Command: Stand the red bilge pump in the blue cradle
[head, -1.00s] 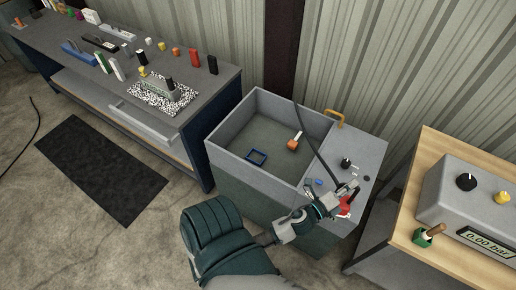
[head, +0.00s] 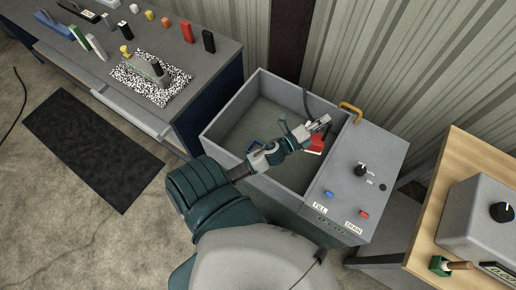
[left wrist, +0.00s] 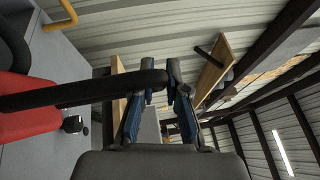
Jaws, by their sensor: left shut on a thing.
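The red bilge pump (head: 315,144) hangs from my left gripper (head: 321,122) over the basin in the head view. It also shows at the left edge of the left wrist view (left wrist: 28,105), where a black hose or bar (left wrist: 85,93) runs from it to the fingers. My left gripper (left wrist: 160,105) is shut on this black part. The pump's height above the floor is hard to tell. My right gripper is not in view.
The grey basin (head: 232,105) has raised walls and a yellow handle (head: 350,106) at its back right. Its right-hand panel (head: 345,160) carries a black knob (head: 360,170), a blue button (head: 329,194) and a red button (head: 364,213). A cluttered workbench (head: 222,68) stands at left.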

